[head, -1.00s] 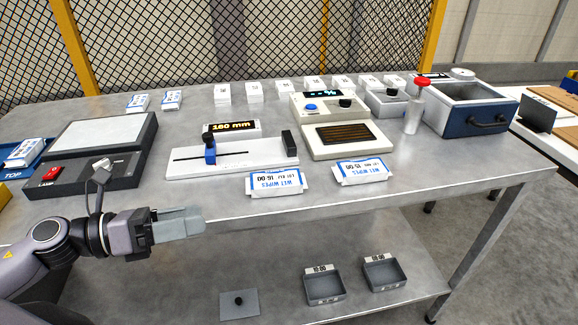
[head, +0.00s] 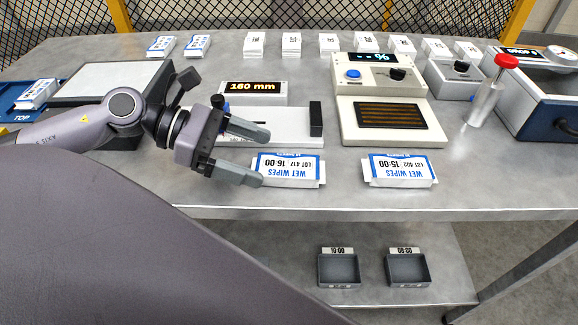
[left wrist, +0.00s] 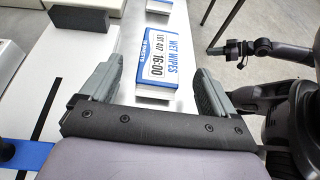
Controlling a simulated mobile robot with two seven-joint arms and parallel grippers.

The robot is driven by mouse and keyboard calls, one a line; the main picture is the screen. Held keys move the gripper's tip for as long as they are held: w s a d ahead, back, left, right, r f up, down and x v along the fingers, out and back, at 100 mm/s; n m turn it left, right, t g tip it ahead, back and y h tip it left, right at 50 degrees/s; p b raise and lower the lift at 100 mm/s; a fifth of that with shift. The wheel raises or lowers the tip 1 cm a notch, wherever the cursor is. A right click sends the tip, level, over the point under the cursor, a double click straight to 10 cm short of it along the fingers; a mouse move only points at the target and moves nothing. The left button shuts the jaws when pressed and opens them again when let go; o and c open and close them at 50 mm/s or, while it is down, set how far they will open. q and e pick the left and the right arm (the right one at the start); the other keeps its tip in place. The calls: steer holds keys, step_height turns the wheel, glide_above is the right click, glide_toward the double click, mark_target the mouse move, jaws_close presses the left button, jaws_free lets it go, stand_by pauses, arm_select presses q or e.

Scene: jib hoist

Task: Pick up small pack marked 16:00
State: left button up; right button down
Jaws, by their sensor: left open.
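The small pack marked 16:00 (head: 290,171), white with a blue WET WIPES label, lies flat near the table's front edge. In the left wrist view the same pack (left wrist: 160,66) lies ahead, between the lines of the two fingers. My left gripper (head: 262,157) is open and empty, just left of the pack, with its fingertips at the pack's left end. A similar pack marked 15:00 (head: 400,171) lies to its right. My right gripper (left wrist: 232,48) shows small at the right of the left wrist view, away from the packs; its jaws are too small to read.
A gauge reading 160 mm (head: 290,137) stands just behind the pack. A cream device (head: 392,133) stands behind the 15:00 pack. A red-topped stamp (head: 486,100) is farther right. Two grey trays (head: 338,270) sit on the lower shelf. The tabletop between the packs is bare.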

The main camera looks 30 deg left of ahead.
mark_target(279, 164)
arm_select(q)
steer(key=shift+f+b+x, duration=0.2)
steer(key=shift+b+x, duration=0.45)
steer(key=shift+x, duration=1)
steer(key=shift+b+x, duration=0.3)
steer(key=shift+x, duration=0.5)
steer(key=c, duration=1.1)
